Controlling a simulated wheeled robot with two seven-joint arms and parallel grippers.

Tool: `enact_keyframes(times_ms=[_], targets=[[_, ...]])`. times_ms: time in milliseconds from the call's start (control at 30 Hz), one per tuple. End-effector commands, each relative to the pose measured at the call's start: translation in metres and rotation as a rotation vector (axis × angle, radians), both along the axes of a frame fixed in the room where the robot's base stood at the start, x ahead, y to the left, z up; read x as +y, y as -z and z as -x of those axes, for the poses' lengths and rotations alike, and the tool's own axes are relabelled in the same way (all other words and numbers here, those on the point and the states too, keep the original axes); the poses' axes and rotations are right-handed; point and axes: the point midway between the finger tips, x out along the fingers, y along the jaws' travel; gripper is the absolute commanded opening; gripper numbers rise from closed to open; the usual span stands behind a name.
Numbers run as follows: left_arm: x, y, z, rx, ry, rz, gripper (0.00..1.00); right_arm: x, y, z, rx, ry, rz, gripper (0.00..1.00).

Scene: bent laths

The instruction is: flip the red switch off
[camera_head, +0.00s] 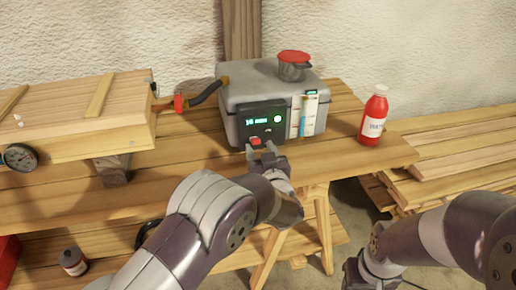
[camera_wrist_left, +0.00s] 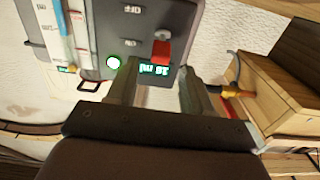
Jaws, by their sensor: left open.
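The red switch (camera_head: 254,141) is on the lower front of a grey steam box unit with a dark control panel (camera_head: 262,113). In the left wrist view the red switch (camera_wrist_left: 161,52) shows close up, between the finger lines, beside a lit green display (camera_wrist_left: 154,70). My left gripper (camera_head: 262,149) is open in front of the panel, with its fingertips close to the switch. Whether they touch it I cannot tell. In the left wrist view the open fingers (camera_wrist_left: 158,78) have nothing between them. My right gripper (camera_head: 362,275) is low at the right, partly cut off, its jaws unclear.
A red bottle (camera_head: 374,116) stands right of the unit. A red-lidded pot (camera_head: 294,65) sits on top. A hose (camera_head: 205,93) runs left to a wooden box (camera_head: 85,108) with a gauge (camera_head: 20,157). Planks (camera_head: 460,155) lie at the right.

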Motion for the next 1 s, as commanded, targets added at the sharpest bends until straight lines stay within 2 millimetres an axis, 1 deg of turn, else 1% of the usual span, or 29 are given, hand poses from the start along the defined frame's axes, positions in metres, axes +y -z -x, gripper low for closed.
enact_keyframes(times_ms=[33,100,200,467,500,533,567,600,633,667,767,833,867,967,1000], targets=[[0.004,0.002,-0.009,0.0,-0.002,0.0,0.51,0.0,0.002,0.0,0.0,0.0,0.0,0.45],[0.006,0.001,-0.018,0.0,-0.002,0.001,0.51,0.0,0.003,0.0,0.0,0.0,0.0,0.45],[0.009,0.0,-0.026,0.0,0.0,0.001,0.51,0.0,0.004,0.0,0.0,0.0,0.0,0.45],[0.009,0.0,-0.028,0.0,0.001,0.0,0.51,0.0,0.003,0.0,0.0,0.0,0.0,0.45],[0.009,0.0,-0.028,0.0,0.001,0.0,0.45,0.0,0.003,0.0,0.0,0.0,0.0,0.45],[0.009,0.0,-0.028,0.001,0.001,0.0,0.35,0.0,0.003,0.0,0.0,0.0,0.0,0.45],[0.009,0.0,-0.028,0.001,0.001,0.0,0.25,0.0,0.003,0.0,0.0,0.0,0.0,0.45],[0.009,0.0,-0.028,0.001,0.001,0.0,0.12,0.0,0.003,0.0,0.0,0.0,0.0,0.45],[0.009,0.0,-0.028,0.001,0.001,0.0,0.02,0.0,0.003,0.0,0.0,0.0,0.0,0.45],[0.009,0.0,-0.028,0.001,0.001,0.0,0.0,0.0,0.003,0.0,0.0,0.0,0.0,0.45],[0.009,0.001,-0.028,-0.001,0.001,0.0,0.0,0.0,0.004,0.0,0.0,0.0,0.0,0.45],[0.009,0.007,-0.028,-0.016,0.001,-0.005,0.0,0.0,0.013,0.0,0.0,0.0,0.0,0.45],[0.009,0.01,-0.027,-0.031,0.0,-0.011,0.0,0.0,0.019,0.0,0.0,0.0,0.0,0.45],[0.009,0.025,-0.026,-0.121,0.0,-0.041,0.0,0.0,0.05,0.0,0.0,0.0,0.0,0.45],[0.008,0.03,-0.025,-0.166,0.0,-0.055,0.0,0.0,0.063,0.0,0.0,0.0,0.0,0.45]])
